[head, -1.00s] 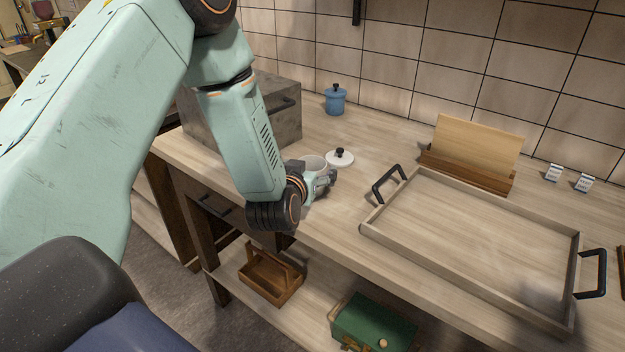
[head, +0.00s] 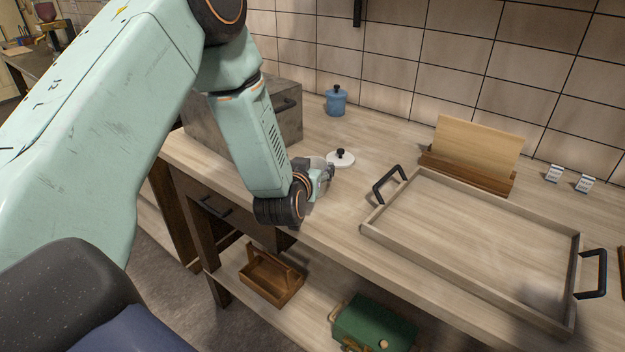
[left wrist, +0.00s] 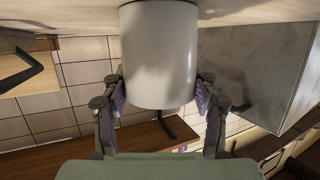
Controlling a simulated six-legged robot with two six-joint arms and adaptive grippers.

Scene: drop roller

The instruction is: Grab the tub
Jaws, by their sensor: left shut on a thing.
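The tub (left wrist: 158,55) is a plain off-white cylinder. In the left wrist view, which looks upside down, it fills the space between the fingers, and its end at the top meets the wooden counter. My left gripper (left wrist: 160,90) is shut on the tub, with one finger on each side. In the head view my left gripper (head: 322,178) is low over the counter near its front edge, and it hides most or all of the tub. A white lid with a black knob (head: 341,159) lies on the counter just behind the gripper. My right gripper is not in view.
A grey box (head: 285,125) stands behind my left arm. A blue lidded pot (head: 336,101) stands near the tiled wall. A wooden tray (head: 480,235) with black handles lies to the right, with a board in a holder (head: 470,155) behind it. The shelf below holds a wooden carrier (head: 270,277) and a green box (head: 372,326).

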